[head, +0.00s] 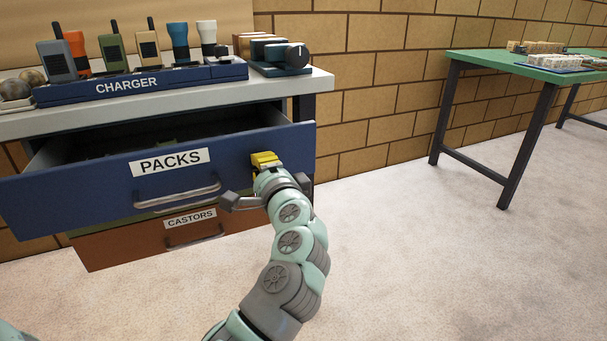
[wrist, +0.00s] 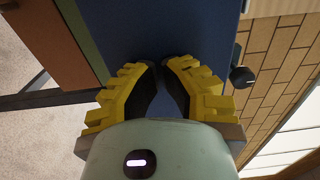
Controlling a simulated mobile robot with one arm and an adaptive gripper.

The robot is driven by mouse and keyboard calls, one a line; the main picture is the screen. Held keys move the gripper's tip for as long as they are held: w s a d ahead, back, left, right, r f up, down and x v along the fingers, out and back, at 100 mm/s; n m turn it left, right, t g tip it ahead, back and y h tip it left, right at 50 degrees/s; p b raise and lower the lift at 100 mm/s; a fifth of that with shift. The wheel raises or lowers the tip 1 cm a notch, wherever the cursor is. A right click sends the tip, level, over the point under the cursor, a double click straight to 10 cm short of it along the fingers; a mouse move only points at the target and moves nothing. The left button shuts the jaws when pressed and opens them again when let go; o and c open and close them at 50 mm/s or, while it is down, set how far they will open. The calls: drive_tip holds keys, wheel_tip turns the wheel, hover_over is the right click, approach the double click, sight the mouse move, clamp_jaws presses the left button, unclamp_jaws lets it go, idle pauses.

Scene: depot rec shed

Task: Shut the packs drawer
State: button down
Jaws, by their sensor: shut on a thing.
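The packs drawer (head: 100,188) has a blue front with a white PACKS label and a grey bar handle (head: 177,190). It stands pulled out below the worktop, and its dark inside shows behind the front. My gripper (head: 264,158) is at the right part of the drawer front, to the right of the handle and apart from it. In the wrist view, the yellow fingers with black pads (wrist: 164,66) come close together against the blue front (wrist: 150,30). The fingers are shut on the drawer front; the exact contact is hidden.
Above the drawer, the pale worktop (head: 320,82) holds a blue CHARGER rack (head: 180,84) with several handsets and torches. The brown CASTORS drawer (head: 130,242) lies below, less far out. A green table (head: 480,58) stands at the right. Pale floor between is clear.

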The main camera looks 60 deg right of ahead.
drive_tip(key=b+x, duration=0.4)
drive_tip(key=x, duration=1)
drive_tip(key=shift+w, duration=0.45)
drive_tip(key=shift+f, duration=0.1)
